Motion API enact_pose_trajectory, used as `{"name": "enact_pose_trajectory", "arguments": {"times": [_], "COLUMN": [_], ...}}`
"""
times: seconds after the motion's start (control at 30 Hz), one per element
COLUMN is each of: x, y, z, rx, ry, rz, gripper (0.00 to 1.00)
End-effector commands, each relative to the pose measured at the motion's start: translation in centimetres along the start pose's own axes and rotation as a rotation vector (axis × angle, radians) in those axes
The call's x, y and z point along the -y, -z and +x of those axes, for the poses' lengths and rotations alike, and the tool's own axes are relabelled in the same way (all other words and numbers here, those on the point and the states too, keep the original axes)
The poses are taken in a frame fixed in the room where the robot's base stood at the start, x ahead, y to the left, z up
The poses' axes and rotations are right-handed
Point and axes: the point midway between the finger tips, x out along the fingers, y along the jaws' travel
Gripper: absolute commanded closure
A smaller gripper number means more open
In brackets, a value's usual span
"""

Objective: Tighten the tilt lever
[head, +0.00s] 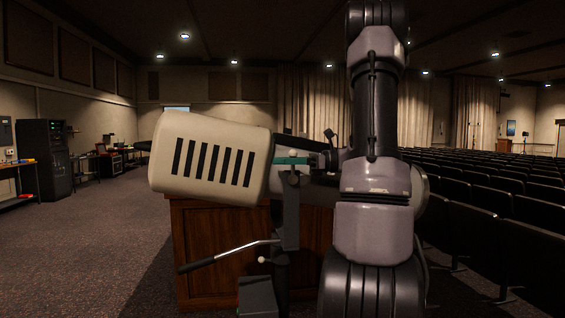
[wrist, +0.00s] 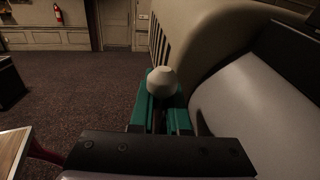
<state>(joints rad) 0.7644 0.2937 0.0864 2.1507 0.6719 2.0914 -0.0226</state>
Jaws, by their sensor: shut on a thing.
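The lamp housing (head: 212,160) is a cream body with black vent slots, tilted on a dark stand bracket (head: 290,215). My gripper (head: 292,158) is beside the housing's right end, at the top of the bracket. In the wrist view, the green finger pads of my gripper (wrist: 160,112) are shut on a pale rounded knob (wrist: 162,79), which looks like the end of the tilt lever. The lever's shaft is mostly hidden by the fingers. The vented housing also shows close by in the wrist view (wrist: 205,30).
A handle with a black grip (head: 205,262) juts left from the lower stand, with a small pale ball (head: 262,260) near it. A wooden desk (head: 215,240) stands behind. Rows of dark seats (head: 480,185) fill the right. Carpet at left is open.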

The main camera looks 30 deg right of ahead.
Motion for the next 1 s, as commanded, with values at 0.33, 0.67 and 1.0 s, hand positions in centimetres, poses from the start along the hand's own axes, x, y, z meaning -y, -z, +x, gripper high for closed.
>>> {"name": "enact_pose_trajectory", "arguments": {"times": [0.33, 0.67, 1.0], "x": [0.0, -0.1, -0.2], "y": [0.0, 0.1, 1.1], "z": [-0.1, 0.3, 1.3], "rx": [0.000, -0.073, -0.332], "ry": [0.001, 0.000, -0.001], "rz": [-0.001, -0.019, -0.072], "gripper": [1.00, 1.00, 1.00]}}
